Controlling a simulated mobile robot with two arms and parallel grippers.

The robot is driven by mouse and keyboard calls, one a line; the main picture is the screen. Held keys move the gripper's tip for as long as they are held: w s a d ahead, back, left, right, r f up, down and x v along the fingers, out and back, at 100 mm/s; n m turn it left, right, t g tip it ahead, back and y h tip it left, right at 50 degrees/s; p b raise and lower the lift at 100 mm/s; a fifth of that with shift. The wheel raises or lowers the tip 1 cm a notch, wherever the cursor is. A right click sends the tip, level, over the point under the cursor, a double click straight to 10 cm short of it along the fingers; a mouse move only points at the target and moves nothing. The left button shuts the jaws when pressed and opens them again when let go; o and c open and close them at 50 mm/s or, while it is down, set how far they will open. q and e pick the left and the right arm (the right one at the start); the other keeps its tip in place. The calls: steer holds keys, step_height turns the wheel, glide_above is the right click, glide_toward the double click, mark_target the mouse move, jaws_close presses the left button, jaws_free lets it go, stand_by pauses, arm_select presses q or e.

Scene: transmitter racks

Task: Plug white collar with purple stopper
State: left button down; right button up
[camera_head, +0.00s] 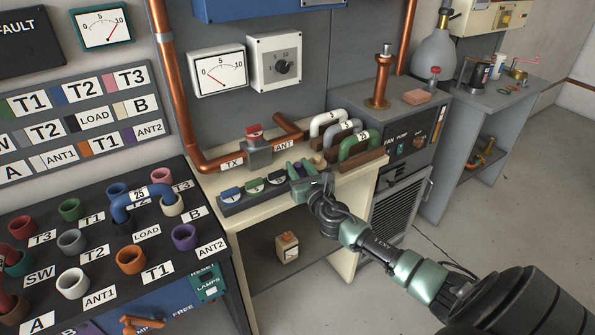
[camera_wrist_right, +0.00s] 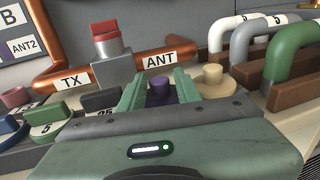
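The purple stopper (camera_wrist_right: 160,92) stands in the stopper rack (camera_head: 228,209), between the two fingers of my right gripper (camera_wrist_right: 158,88). The fingers are apart, one on each side of it, and I see no clear contact. In the head view my right gripper (camera_head: 305,172) is at the rack's right end and mostly hides the stopper. The white collar (camera_head: 73,284) stands upright on the black panel at the lower left, beside the ANT1 label, with its top open. My left gripper is not in view.
A cream stopper (camera_wrist_right: 213,83) is just right of the fingers. Green (camera_head: 254,185) and blue (camera_head: 231,193) stoppers sit to the left in the rack. Copper pipe (camera_head: 210,162) runs behind. A blue U-link (camera_head: 142,198) and several coloured collars stand on the panel.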

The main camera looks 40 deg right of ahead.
steer(key=shift+w+d, duration=0.1)
steer(key=shift+w, duration=0.35)
steer(key=shift+s, duration=0.1)
jaws_close()
